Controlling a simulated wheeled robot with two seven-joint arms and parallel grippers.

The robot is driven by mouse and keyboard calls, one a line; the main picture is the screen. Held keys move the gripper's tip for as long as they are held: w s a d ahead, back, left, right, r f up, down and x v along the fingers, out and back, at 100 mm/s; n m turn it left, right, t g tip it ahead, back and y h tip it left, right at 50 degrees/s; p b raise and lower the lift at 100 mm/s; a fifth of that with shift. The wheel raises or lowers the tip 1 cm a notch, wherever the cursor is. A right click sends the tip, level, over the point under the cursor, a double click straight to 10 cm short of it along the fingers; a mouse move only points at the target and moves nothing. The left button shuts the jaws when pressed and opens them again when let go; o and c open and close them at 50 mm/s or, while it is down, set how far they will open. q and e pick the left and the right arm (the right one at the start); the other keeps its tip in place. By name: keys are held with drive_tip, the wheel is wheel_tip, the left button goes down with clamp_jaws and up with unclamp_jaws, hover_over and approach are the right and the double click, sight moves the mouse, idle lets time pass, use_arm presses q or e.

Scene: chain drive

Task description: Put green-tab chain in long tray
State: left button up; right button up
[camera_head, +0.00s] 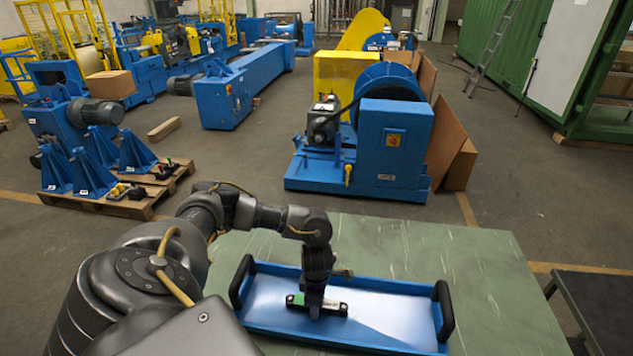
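The long tray is blue with a pale inner floor and black end handles; its rim (345,343) shows on the green table. The green-tab chain (338,308) is a short dark piece with a green tab at its left end and a pale patch at its right. It lies within the tray's outline, left of the middle; I cannot tell whether it touches the floor. My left gripper (316,305) points down over the chain, with a finger in front of its middle. The far finger is hidden, so its grip is unclear. My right gripper is not in view.
The green table top (490,290) is bare to the right of the tray and behind it. A dark surface (600,305) stands apart at the lower right. Blue and yellow machines (390,150) and a wooden pallet (130,207) stand on the floor beyond.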

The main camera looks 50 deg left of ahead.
use_arm(q)
drive_tip(key=shift+r, duration=0.1)
drive_tip(key=shift+r, duration=0.2)
wheel_tip(320, 180, up, 4)
drive_tip(key=shift+w+r, duration=0.1)
drive_tip(key=shift+r, duration=0.15)
wheel_tip(320, 180, up, 7)
drive_tip(key=p, duration=0.1)
drive_tip(key=shift+r, duration=0.1)
idle(0.4)
drive_tip(key=shift+s, duration=0.2)
